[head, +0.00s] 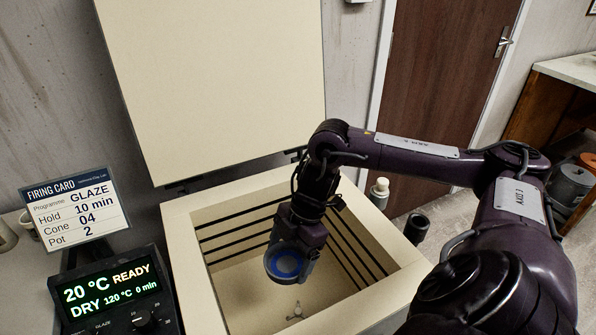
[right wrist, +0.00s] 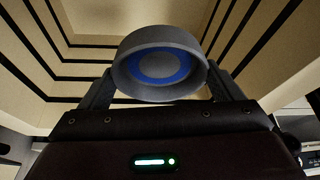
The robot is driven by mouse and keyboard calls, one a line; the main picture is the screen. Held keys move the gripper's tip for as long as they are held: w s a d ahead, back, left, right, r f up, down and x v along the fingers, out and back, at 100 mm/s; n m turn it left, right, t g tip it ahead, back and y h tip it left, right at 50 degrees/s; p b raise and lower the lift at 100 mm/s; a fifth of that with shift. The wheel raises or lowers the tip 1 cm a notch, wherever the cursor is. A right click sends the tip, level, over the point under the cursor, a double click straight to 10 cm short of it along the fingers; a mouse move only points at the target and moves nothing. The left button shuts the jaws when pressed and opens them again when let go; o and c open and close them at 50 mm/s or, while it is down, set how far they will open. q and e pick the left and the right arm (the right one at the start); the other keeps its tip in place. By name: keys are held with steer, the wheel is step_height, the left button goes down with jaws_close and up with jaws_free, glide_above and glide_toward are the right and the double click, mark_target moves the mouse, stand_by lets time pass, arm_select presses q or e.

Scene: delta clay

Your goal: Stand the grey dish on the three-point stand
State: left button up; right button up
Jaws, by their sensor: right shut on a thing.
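The grey dish (head: 284,263), with a blue ring on the face I see, is held by my right gripper (head: 293,250) inside the open kiln. In the right wrist view the dish (right wrist: 159,68) sits between the two fingers, which press on its opposite sides. The dish is tilted, with its ringed face towards the head camera. The three-point stand (head: 295,313) is a small grey three-armed piece on the kiln floor. It is below the dish in the picture, and the dish is clear of it. My left gripper is not in view.
The kiln (head: 183,228) has thick pale walls with dark grooves inside, close around my right arm. Its lid (head: 215,75) stands open at the back. A control display (head: 115,290) and a firing card (head: 75,211) are at the left. A pale bottle (head: 379,191) stands beyond the right wall.

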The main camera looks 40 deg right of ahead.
mark_target(300, 260)
steer(key=shift+s+d+f+n+g+b, duration=0.2)
steer(key=shift+d+f+n+b, duration=0.1)
steer(key=shift+d+f+n, duration=0.3)
steer(key=shift+s+d+f+n+g+b, duration=0.1)
steer(key=shift+s+d+f+n+b, duration=0.2)
steer(key=shift+f, duration=0.35)
steer(key=shift+d+f, duration=0.15)
steer(key=shift+f, duration=0.15)
steer(key=shift+n, duration=0.3)
step_height(300, 260, down, 14)
steer(key=b, duration=0.3)
steer(key=shift+f, duration=0.25)
step_height(300, 260, down, 4)
steer(key=shift+b, duration=0.55)
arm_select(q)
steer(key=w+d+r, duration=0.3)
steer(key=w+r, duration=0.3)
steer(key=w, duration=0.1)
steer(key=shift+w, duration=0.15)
arm_select(e)
steer(key=shift+f, duration=0.4)
steer(key=shift+f, duration=0.15)
steer(key=o, duration=0.9)
steer(key=shift+s, duration=0.1)
